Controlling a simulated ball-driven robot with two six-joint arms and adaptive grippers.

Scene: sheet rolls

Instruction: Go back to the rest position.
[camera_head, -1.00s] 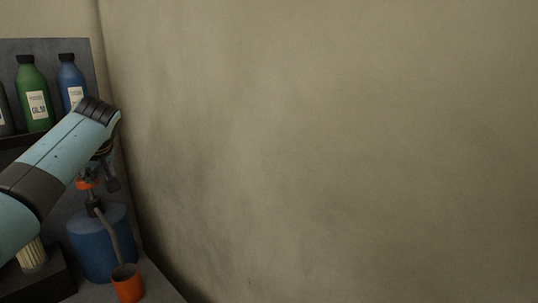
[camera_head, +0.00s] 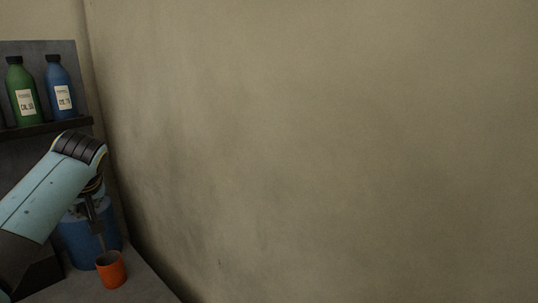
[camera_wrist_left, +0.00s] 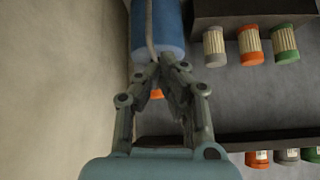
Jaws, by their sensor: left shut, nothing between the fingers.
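My left arm comes in from the left in the head view. Its light-blue wrist is bent downward. My left gripper (camera_head: 92,216) hangs below the wrist, in front of a blue canister (camera_head: 78,243), and looks small and partly dark there. In the left wrist view the left gripper (camera_wrist_left: 159,72) has its fingertips together with nothing held between them. The fingertips overlap the lower end of the blue canister (camera_wrist_left: 170,25) in that picture; I cannot tell whether they touch it. My right gripper is in neither view.
An orange cup (camera_head: 111,270) stands on the grey surface (camera_head: 140,285) near the canister. A green bottle (camera_head: 21,90) and a blue bottle (camera_head: 60,88) stand on a shelf (camera_head: 45,128). A bare wall (camera_head: 330,140) fills the right. The wrist view shows several pale rolls (camera_wrist_left: 249,46).

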